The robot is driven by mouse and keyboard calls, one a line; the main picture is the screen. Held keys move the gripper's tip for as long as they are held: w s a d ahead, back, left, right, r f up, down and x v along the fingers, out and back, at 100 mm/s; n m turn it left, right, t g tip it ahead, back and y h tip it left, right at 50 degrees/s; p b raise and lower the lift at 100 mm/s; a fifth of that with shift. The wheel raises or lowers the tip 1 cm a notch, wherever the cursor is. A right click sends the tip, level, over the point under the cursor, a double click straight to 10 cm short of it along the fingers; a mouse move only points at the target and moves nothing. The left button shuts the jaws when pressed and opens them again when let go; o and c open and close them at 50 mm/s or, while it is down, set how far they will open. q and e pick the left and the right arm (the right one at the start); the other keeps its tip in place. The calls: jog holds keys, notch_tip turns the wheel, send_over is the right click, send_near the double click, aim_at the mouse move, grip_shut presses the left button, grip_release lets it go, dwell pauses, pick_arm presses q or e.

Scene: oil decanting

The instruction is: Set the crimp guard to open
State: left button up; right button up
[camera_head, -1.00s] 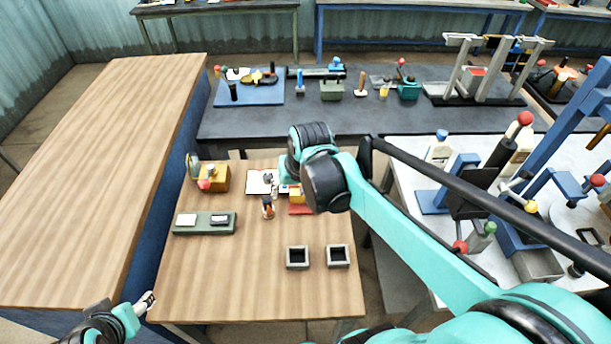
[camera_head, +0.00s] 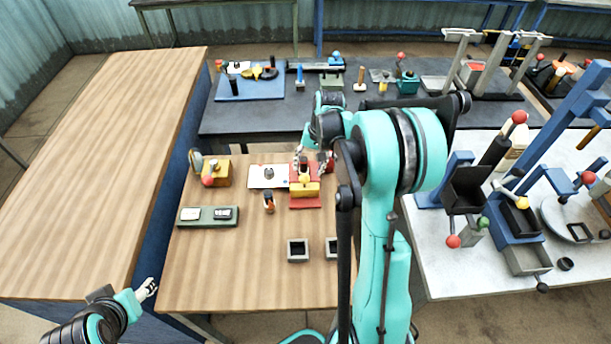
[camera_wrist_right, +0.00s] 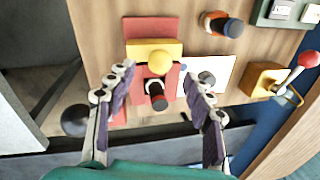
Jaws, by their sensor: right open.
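A red press-like fixture (camera_head: 305,203) with a yellow block (camera_head: 304,189) stands at the back right of the small wooden table; I take it to carry the crimp guard. In the right wrist view the fixture shows a yellow ball knob (camera_wrist_right: 159,62) and a dark round-ended post (camera_wrist_right: 155,97). My right gripper (camera_head: 312,160) is open just behind the fixture, its fingers (camera_wrist_right: 157,80) spread on either side of the knob and post, apparently touching neither. Whether the guard is open or closed I cannot tell. My left gripper (camera_head: 148,288) is far off at the table's front left.
Beside the fixture are a white plate (camera_head: 262,183) with a dark knob and an orange-black bottle-like piece (camera_head: 269,203). A yellow block with a red ball (camera_head: 215,175) and a green tray (camera_head: 190,223) stand left. A grey square holder (camera_head: 298,256) stands in front. The front left tabletop is clear.

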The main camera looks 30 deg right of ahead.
aim_at(306, 175)
jog(key=f, duration=0.3)
jog(key=f+b, duration=0.1)
jog(key=f, duration=0.1)
jog(key=shift+w+a+f, duration=0.2)
jog(key=shift+w+a, duration=0.15)
jog(key=shift+a, duration=0.05)
